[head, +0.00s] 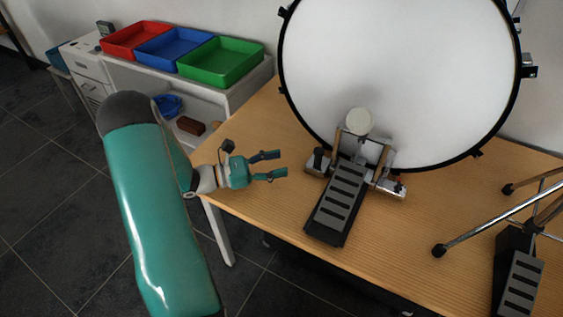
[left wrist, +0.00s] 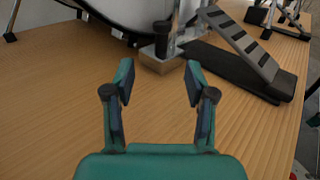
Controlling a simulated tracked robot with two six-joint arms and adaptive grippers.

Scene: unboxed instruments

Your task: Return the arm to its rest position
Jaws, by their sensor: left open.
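My left arm comes in from the left in the head view. Its gripper (head: 268,166) is open and empty, over the left end of the wooden table. The bass drum pedal (head: 341,200) is just to its right, apart from the fingers. In the left wrist view the two fingers (left wrist: 158,85) are spread with bare table between them. The pedal (left wrist: 240,75) shows there beyond the fingertips, to the right. My right gripper is in neither view.
A large bass drum (head: 395,75) stands on the wooden table (head: 400,260). A second pedal (head: 518,285) and metal stand legs (head: 490,228) are at the right. A white shelf (head: 245,90) at back left carries red (head: 112,48), blue (head: 150,58) and green (head: 222,74) trays.

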